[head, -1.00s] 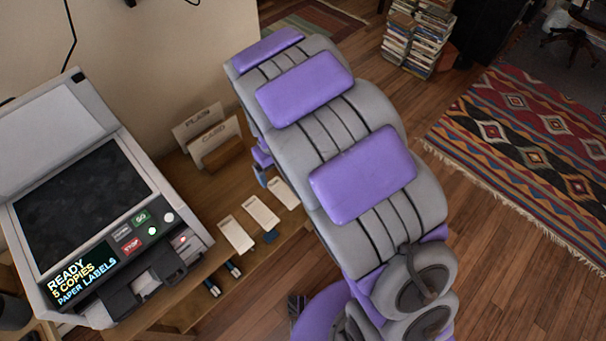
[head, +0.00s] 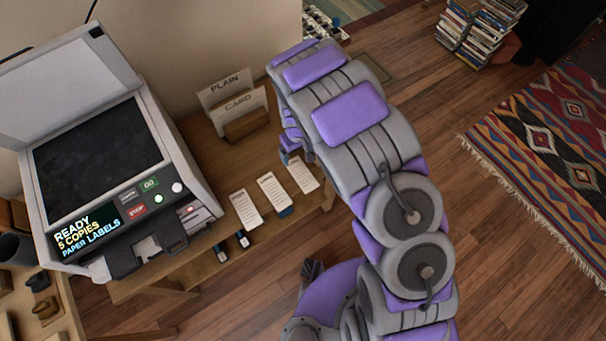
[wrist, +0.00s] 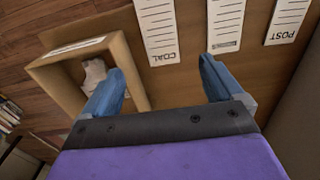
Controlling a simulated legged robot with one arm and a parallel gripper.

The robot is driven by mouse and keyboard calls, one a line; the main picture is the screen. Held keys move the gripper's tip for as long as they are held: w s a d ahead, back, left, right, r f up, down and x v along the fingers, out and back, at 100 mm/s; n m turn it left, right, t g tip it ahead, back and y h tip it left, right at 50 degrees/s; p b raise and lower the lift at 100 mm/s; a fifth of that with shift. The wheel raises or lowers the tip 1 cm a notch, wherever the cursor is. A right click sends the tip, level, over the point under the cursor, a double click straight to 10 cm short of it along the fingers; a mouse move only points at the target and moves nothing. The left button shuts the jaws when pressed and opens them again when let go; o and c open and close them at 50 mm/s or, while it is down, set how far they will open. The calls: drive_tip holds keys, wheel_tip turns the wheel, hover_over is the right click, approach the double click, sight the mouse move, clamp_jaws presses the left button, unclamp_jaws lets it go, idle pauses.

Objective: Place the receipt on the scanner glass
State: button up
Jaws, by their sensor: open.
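The scanner glass (head: 100,159) is a bare dark pane under a raised lid (head: 62,85), at the left of the head view. Three white printed slips (head: 273,191) lie in a row on the wooden desk to its right. In the wrist view, one slip reads COAL (wrist: 158,30) and another reads POST (wrist: 287,18). I cannot tell which is the receipt. My gripper (wrist: 160,75) is open and empty, its blue fingers near the COAL and middle slips. It hangs beside the slips in the head view.
A wooden holder with PLAIN and CARD sheets (head: 238,105) stands behind the slips. A square wooden frame (wrist: 50,72) is left in the wrist view. The scanner panel (head: 88,229) reads READY, 5 COPIES, PAPER LABELS. Open wooden floor (head: 480,230) lies to the right.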

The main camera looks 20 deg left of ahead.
drive_tip(key=b, duration=0.1)
hover_over(298, 169)
wheel_tip(298, 169, down, 5)
drive_tip(key=shift+a+r, duration=0.1)
drive_tip(key=shift+a+f, duration=0.35)
drive_tip(key=shift+f, duration=0.2)
drive_tip(key=f+b, duration=0.1)
drive_tip(key=f, duration=0.1)
drive_tip(key=d+f+b, duration=0.1)
drive_tip(key=f, duration=0.1)
drive_tip(key=shift+d+f, duration=0.2)
drive_tip(key=shift+a, duration=0.2)
drive_tip(key=shift+a, duration=0.15)
drive_tip(key=shift+c, duration=1.3)
drive_tip(key=c, duration=1)
drive_tip(key=shift+o, duration=0.2)
